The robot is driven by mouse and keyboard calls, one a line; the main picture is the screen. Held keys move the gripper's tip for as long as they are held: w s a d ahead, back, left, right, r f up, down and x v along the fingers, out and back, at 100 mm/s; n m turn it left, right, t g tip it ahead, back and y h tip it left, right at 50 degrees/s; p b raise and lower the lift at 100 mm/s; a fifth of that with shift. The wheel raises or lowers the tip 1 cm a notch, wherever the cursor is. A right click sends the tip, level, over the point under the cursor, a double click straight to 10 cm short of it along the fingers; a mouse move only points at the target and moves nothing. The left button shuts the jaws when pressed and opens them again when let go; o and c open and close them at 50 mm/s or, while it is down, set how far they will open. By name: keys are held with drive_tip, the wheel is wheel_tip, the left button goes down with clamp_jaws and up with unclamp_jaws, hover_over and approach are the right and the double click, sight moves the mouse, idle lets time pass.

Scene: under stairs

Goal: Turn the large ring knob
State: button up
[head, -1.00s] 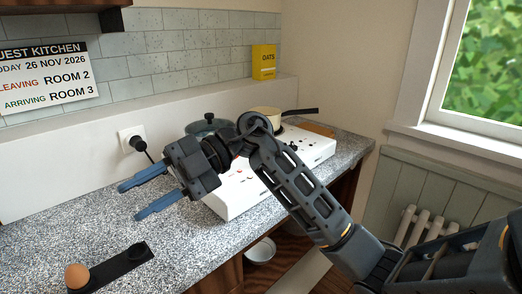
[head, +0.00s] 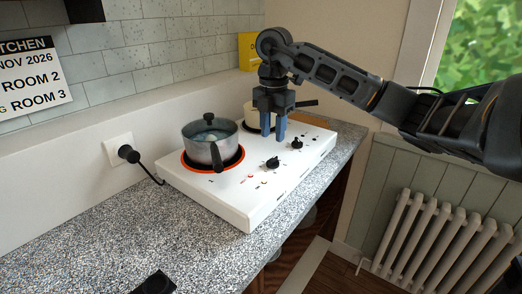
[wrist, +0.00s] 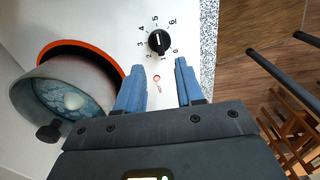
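The cooker's near knob (head: 272,163) is black and sits on the white top next to the glowing ring (head: 240,163). In the wrist view I take the black numbered knob (wrist: 159,40) to be this one. Its white line appears to point up, near the 5. A second black knob (head: 297,143) sits farther along. My gripper (head: 273,133) points down over the cooker. Its blue fingers (wrist: 156,88) are apart, with nothing between them. In the wrist view the knob is beyond the fingertips, with a small red lamp mark nearer.
A steel pot (head: 205,150) stands on the glowing orange ring, left of my gripper. A cream pan (head: 262,115) stands on the far ring, partly behind my gripper. A black plug (head: 128,154) is in the wall socket. The granite counter (head: 125,235) is mostly clear at the near left.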

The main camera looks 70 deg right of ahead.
sight(272, 159)
wheel_tip(272, 159, down, 7)
drive_tip(key=shift+a+f+p, duration=0.1)
drive_tip(key=shift+f+p, duration=0.1)
drive_tip(key=shift+p, duration=0.4)
drive_tip(key=shift+c, duration=0.4)
clamp_jaws()
